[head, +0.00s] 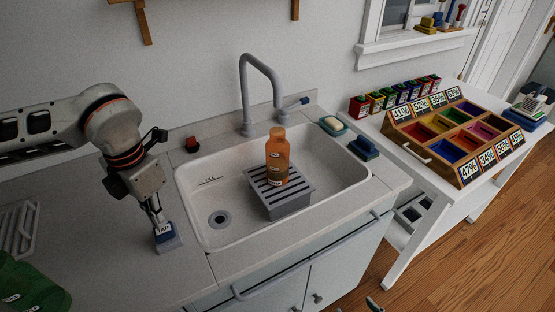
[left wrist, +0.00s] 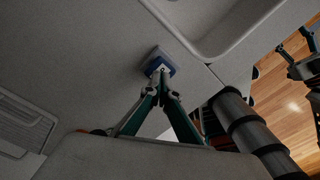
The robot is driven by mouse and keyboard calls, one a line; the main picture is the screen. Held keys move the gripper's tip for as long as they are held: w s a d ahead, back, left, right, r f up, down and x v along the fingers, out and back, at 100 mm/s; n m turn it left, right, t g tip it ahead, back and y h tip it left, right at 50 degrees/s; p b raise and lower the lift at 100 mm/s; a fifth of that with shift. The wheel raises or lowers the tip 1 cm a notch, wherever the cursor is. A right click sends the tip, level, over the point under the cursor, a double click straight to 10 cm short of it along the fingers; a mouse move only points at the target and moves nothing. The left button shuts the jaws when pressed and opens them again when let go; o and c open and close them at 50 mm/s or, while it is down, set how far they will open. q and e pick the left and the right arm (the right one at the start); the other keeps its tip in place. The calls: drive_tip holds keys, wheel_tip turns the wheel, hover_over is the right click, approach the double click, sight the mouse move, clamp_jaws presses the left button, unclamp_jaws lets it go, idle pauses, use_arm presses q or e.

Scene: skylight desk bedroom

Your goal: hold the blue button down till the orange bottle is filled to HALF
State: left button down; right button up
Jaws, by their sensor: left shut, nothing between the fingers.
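The blue button (head: 165,236) sits on a grey block with a white label reading TAP, on the counter left of the sink. My left gripper (head: 161,222) is shut and empty, its fingertips at the button's top. In the left wrist view the closed fingertips (left wrist: 161,72) meet the blue button (left wrist: 158,60); whether it is pressed down I cannot tell. The orange bottle (head: 278,150) stands upright on a grey slatted stand in the sink, below the tap (head: 262,68). Its fill level and any water stream are not clear. My right gripper (left wrist: 295,45) shows with its fingers apart.
The white sink (head: 215,185) has a drain at left. A red item (head: 192,144) and a sponge dish (head: 332,125) stand by its back edge. A wooden compartment tray (head: 440,155) is on the white table at right. Green cloth-like items (head: 30,290) lie at lower left.

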use_arm(q)
drive_tip(key=shift+f, duration=0.15)
drive_tip(key=shift+f+b, duration=0.35)
drive_tip(key=shift+f+b, duration=0.4)
drive_tip(key=shift+f, duration=0.25)
drive_tip(key=shift+r, duration=0.15)
idle(1.1)
wheel_tip(320, 180, up, 6)
drive_tip(key=p, duration=0.4)
idle(0.6)
idle(0.3)
